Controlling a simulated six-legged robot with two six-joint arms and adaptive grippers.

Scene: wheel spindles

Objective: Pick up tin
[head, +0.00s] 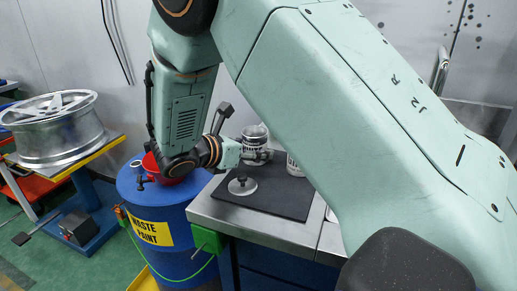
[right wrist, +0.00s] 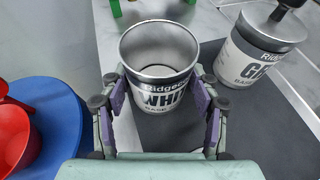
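A metal tin with a white label reading "WHI" (right wrist: 160,88) stands upright and open-topped between the fingers of my right gripper (right wrist: 160,92) in the right wrist view. It looks empty. One finger lies on each side, close to its wall; contact is hard to tell. In the head view the tin (head: 255,139) is at the far end of the workbench, just beyond my right gripper (head: 241,151). A second tin, labelled with a "G" (right wrist: 256,52), stands to the right with a dark handle above it. My left gripper is not in view.
A dark mat (head: 279,199) covers part of the grey workbench; a small round metal piece with a knob (head: 242,186) stands on it. A blue waste drum (head: 183,215) with a red funnel (head: 171,170) is left of the bench. A wheel (head: 54,132) lies further left.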

